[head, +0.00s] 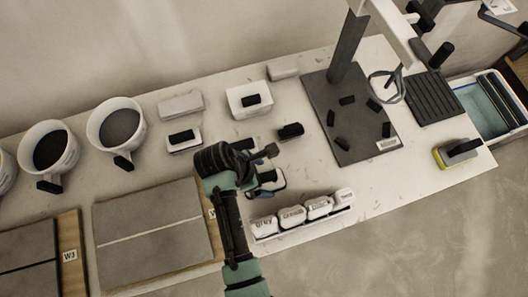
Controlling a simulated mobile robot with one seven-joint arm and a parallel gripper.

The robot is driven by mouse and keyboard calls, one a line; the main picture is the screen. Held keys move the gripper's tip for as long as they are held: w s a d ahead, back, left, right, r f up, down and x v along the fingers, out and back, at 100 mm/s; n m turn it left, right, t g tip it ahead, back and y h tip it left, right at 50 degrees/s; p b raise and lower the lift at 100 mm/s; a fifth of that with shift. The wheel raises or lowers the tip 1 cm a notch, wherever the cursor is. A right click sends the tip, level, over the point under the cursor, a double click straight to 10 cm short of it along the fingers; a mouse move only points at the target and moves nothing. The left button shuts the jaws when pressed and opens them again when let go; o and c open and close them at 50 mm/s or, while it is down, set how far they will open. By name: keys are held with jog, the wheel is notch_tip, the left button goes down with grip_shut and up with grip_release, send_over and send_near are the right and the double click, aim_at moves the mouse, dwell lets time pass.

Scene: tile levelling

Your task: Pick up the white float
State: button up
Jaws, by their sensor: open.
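A white block with a black handle (184,140), which looks like a white float, lies on the table left of my gripper. A second white, box-like piece with a black part on top (248,98) lies farther back; I cannot tell for sure which is the white float. My gripper (268,165) is open over the middle of the table, to the right of and nearer than the first block, apart from both. A small blue-edged object (272,189) shows beneath the gripper, partly hidden by it.
White buckets (117,124) stand at the left, behind tiled boards (150,229). Several labelled white bags (292,217) sit at the front edge. A dark plate with a post and small black pieces (352,128) is at the right, near a yellow-edged float (458,152) and a water tub (487,107).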

jog(key=x, duration=0.4)
jog(key=shift+c, duration=0.3)
jog(key=shift+w, duration=0.1)
grip_shut()
